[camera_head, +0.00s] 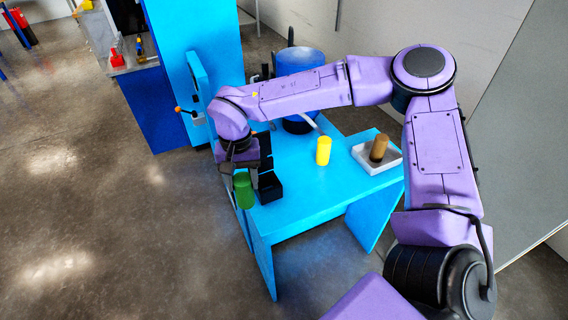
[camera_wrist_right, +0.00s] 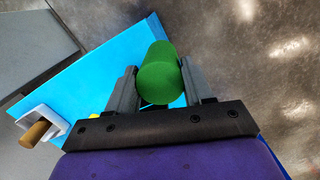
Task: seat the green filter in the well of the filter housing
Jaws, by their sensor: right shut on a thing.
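My right gripper (camera_head: 240,172) points down over the left front edge of the bright blue table. It is shut on the green filter (camera_head: 244,192), a cylinder that hangs below the fingers. The right wrist view shows the green filter (camera_wrist_right: 158,75) between the two grey fingers. A black block with an open-looking top (camera_head: 269,188) stands on the table just right of the filter, apparently the filter housing; its well cannot be made out. The filter appears outside it. My left gripper is not in view.
A yellow cylinder (camera_head: 323,150) stands mid-table. A white tray (camera_head: 366,164) at the right holds a brown cylinder (camera_head: 379,147). A blue drum (camera_head: 299,62) is at the back, and a tall blue panel (camera_head: 198,45) rises behind left. Table front centre is clear.

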